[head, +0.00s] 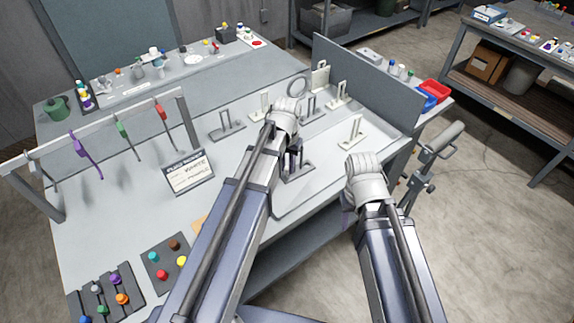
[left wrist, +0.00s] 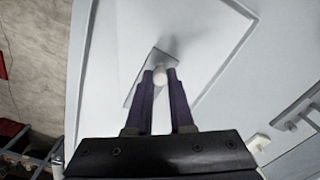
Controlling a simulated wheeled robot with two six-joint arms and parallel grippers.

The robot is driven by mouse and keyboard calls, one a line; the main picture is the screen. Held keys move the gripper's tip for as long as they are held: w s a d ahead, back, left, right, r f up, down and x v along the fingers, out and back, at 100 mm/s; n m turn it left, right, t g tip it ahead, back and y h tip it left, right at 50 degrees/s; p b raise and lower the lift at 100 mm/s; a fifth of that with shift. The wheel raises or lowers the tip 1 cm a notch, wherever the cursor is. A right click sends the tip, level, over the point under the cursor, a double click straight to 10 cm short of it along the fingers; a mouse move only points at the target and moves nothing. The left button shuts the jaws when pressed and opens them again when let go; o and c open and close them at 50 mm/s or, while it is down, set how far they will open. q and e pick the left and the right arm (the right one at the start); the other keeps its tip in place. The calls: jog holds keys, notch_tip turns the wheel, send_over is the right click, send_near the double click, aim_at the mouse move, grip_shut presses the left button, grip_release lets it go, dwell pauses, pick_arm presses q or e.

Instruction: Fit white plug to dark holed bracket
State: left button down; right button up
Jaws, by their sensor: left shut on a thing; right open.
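My left gripper (head: 294,160) is low over the right part of the bench, beside a dark bracket (head: 300,175) that my arm partly covers. In the left wrist view its two purple fingers are shut on a white plug (left wrist: 160,77), whose round end shows between the fingertips. A grey bracket plate (left wrist: 139,88) lies behind the plug in that view. I cannot tell whether the plug touches the bracket or sits in its hole. My right gripper (head: 346,214) is open beyond the bench's front edge, its fingers mostly hidden by its wrist.
Other dark brackets (head: 228,127) and pale brackets (head: 352,133) stand around. A card (head: 187,173) reads "WHITE". Plug trays (head: 105,295) lie front left. A rail (head: 110,128) with hanging coloured tools stands left. A grey panel (head: 365,80) bounds the right back.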

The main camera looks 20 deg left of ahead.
pick_arm(q)
jog(key=shift+f, duration=0.25)
jog(key=c, duration=0.7)
grip_release()
jog(key=shift+r, duration=0.15)
notch_tip(320, 180, up, 8)
jog(key=p, duration=0.7)
jog(key=shift+f+p, duration=0.2)
jog(key=shift+p, duration=0.1)
